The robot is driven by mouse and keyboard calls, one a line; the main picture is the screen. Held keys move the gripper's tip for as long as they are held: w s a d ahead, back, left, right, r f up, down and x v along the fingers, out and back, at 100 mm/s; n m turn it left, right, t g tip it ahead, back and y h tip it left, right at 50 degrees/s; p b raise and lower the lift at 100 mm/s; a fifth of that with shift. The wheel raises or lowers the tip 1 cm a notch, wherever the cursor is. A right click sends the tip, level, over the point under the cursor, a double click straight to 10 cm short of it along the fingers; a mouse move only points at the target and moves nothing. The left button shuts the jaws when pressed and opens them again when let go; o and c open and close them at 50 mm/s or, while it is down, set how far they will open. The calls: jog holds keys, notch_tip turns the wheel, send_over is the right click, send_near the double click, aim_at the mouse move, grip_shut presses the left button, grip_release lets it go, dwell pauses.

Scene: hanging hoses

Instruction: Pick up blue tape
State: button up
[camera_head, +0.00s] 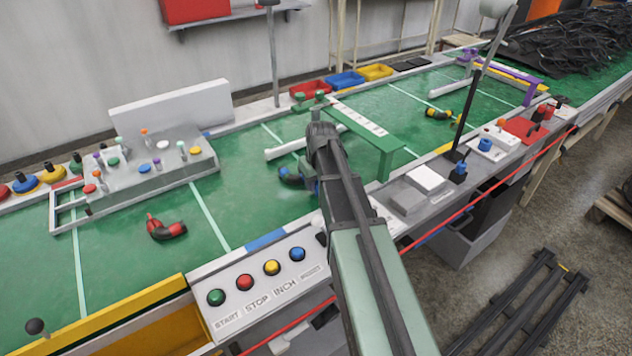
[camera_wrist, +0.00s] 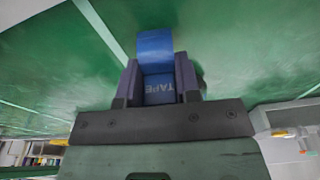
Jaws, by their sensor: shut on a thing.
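The blue tape (camera_wrist: 156,48) is a bright blue piece with a darker blue lower face that carries the printed word TAPE, upside down in the wrist view. My gripper (camera_wrist: 157,82) is shut on it, with one dark finger on each side. The far end of the tape sticks out past the fingertips. In the head view a blue and dark piece (camera_head: 291,178) shows at the left of my gripper (camera_head: 308,182), over the green belt. My arm hides part of this spot. I cannot tell whether the tape touches the belt.
A red and black piece (camera_head: 165,228) lies on the belt (camera_head: 120,265) to the left. A yellow and black piece (camera_head: 439,113) lies farther back right. A green and white bridge (camera_head: 372,135) stands close behind my gripper. A button panel (camera_head: 258,282) is at the front edge.

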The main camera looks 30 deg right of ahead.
notch_tip(320, 180, up, 19)
jog(key=p, duration=1.7)
jog(key=shift+f, duration=0.2)
jog(key=shift+o, duration=1.4)
jog(key=c, duration=0.3)
